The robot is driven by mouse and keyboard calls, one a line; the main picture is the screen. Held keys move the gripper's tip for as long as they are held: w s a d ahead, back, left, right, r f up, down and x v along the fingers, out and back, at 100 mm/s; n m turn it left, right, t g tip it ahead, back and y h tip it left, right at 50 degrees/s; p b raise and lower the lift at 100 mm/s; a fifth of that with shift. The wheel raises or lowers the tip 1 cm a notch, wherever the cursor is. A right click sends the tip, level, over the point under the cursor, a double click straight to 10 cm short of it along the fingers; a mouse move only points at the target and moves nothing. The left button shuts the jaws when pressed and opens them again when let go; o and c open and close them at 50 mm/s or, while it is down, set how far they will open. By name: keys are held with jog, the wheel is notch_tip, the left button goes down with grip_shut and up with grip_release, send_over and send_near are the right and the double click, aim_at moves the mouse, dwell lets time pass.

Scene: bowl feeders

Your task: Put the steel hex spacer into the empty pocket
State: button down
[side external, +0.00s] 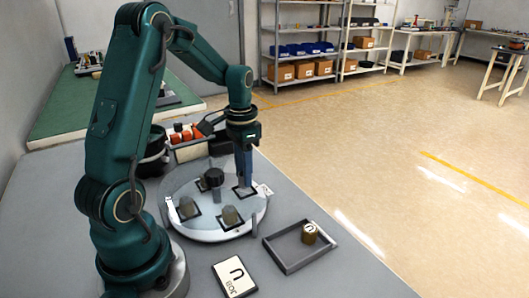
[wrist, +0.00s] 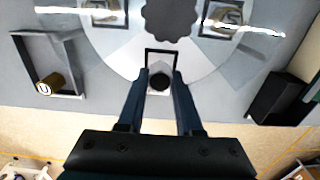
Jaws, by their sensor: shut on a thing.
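My gripper (wrist: 161,78) is shut on the steel hex spacer (wrist: 160,83), whose dark round bore shows between the fingertips in the wrist view. In the side view my gripper (side external: 243,186) points down at the right part of the round plate (side external: 205,235). A black-outlined square pocket (wrist: 161,50) lies at the fingertips; its near side is hidden by the fingers and spacer. I cannot tell whether the spacer is inside the pocket or just above it.
A dark knob (side external: 214,177) stands at the plate's middle. A grey tray (side external: 287,266) with a brass-coloured part (side external: 309,233) lies right of the plate. A white marked card (side external: 234,277) lies in front. Red-topped items and dark containers (side external: 221,145) stand behind.

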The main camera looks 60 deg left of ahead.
jog(key=shift+f, duration=0.85)
jog(key=shift+f, duration=0.15)
jog(key=c, duration=0.6)
grip_release()
notch_tip(320, 180, up, 12)
jog(key=f, duration=0.1)
jog(key=s+d+t, duration=0.2)
jog(key=s+d, duration=0.1)
jog(key=d, duration=0.2)
jog(key=s+d+r+t, duration=0.1)
jog(key=s+d, duration=0.2)
jog(key=d, duration=0.2)
jog(key=s+d+t, duration=0.2)
jog(key=s+d, duration=0.1)
jog(key=d, duration=0.3)
jog(key=shift+s+r+t, duration=0.25)
jog(key=shift+s+t, duration=0.05)
jog(key=shift+s, duration=0.05)
